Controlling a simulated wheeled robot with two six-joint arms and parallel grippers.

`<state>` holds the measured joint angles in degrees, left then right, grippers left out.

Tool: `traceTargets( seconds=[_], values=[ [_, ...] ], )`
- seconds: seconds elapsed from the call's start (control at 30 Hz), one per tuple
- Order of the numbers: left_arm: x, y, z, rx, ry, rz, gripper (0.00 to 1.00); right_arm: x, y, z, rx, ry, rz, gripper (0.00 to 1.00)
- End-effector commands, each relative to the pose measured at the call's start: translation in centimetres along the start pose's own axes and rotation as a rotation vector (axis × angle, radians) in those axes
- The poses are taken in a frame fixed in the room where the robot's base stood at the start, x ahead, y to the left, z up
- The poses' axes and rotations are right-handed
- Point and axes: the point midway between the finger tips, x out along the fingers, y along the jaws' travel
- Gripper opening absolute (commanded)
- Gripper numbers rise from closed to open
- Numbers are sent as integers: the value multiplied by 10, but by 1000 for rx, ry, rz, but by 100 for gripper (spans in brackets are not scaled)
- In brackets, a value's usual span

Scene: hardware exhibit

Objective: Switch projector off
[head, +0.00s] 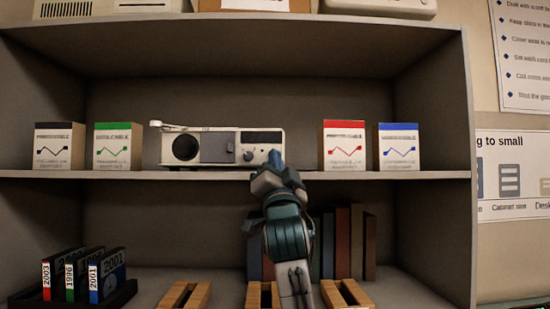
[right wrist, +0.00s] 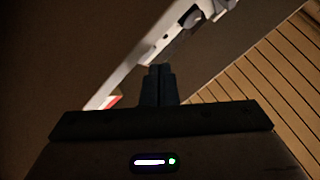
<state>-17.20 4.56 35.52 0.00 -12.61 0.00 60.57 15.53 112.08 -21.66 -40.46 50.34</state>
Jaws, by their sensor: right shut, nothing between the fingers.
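A cream-coloured box-shaped device with a dark round lens, a grey panel and a small dark display, which looks like the projector (head: 215,147), sits on the middle shelf. My right gripper (head: 276,158) is in front of its right end, near a small knob on the front. The gripper is shut and empty and hides part of the front's lower right. In the right wrist view, its closed dark fingers (right wrist: 159,72) point at a pale slanted strip that seems to be the device or shelf edge. I cannot tell whether the fingers touch it. My left gripper is not in view.
Labelled boxes stand on the same shelf, a green one (head: 119,146) to the left and a red one (head: 343,145) to the right. The shelf edge (head: 400,175) runs below them. Books (head: 357,240) and wooden holders (head: 185,294) are on the lower shelf.

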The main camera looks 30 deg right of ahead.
Motion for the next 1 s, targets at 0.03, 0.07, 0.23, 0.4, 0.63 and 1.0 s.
traceTargets(
  seconds=[0.03, 0.07, 0.23, 0.4, 0.63, 1.0],
  values=[
    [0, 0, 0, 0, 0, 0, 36, -3, -2, -2, 2, 1, -1, 0],
    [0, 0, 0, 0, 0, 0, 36, -5, -4, -4, 2, 2, -2, 0],
    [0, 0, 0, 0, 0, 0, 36, -17, -12, -12, 2, 1, -1, 0],
    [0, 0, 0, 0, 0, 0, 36, -28, -22, -21, 3, 1, -2, 0],
    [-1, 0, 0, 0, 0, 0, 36, -40, -29, -29, 2, 0, -1, 0],
    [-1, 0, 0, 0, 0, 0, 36, -40, -29, -29, 1, 0, 0, 0]
  ],
)
